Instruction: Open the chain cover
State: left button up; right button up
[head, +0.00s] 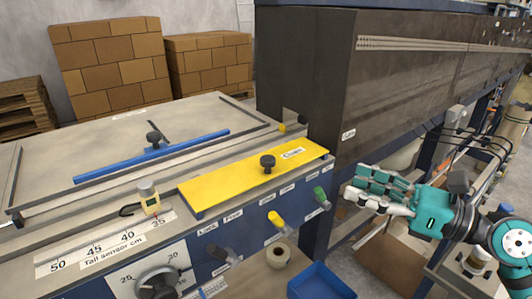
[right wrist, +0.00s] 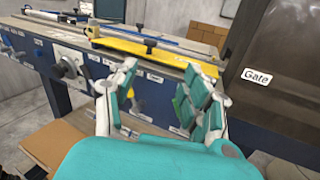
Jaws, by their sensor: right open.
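The chain cover (head: 225,180) is a long yellow plate with a black knob (head: 267,161) and a white label near its right end. It lies flat along the front edge of the machine top. My right gripper (head: 358,189) is to the right of the cover in the head view, in front of the machine and apart from the cover. Its teal-padded fingers are spread and empty. In the right wrist view the yellow cover (right wrist: 170,59) and its knob (right wrist: 150,44) show beyond the open fingers. My left gripper is not in view.
A dark gate housing (head: 400,90) rises just right of the cover. The blue front panel carries yellow (head: 277,221), green (head: 320,196) and black (head: 222,254) levers. A blue bin (head: 320,282) stands below. A blue bar (head: 150,157) lies behind on the machine top.

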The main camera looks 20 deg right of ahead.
aim_at(265, 157)
jog(key=shift+n, duration=0.7)
jog(key=p+x, duration=0.2)
jog(key=x, duration=0.3)
jog(key=s+a+p+x, duration=0.1)
jog(key=p+x, duration=0.2)
jog(key=x, duration=0.2)
jog(key=p+x, duration=0.3)
jog(key=x, duration=0.3)
jog(key=shift+s+a+r, duration=0.1)
jog(key=shift+a+r, duration=0.2)
jog(key=shift+w+a+f, duration=0.15)
jog(key=shift+w+a, duration=0.25)
jog(key=shift+a, duration=0.05)
jog(key=shift+c, duration=0.4)
jog(key=c, duration=0.9)
jog(key=shift+w, duration=0.1)
grip_shut()
jog(key=shift+w+a+f+g, duration=0.15)
jog(key=shift+a+g, duration=0.05)
jog(key=shift+g, duration=0.1)
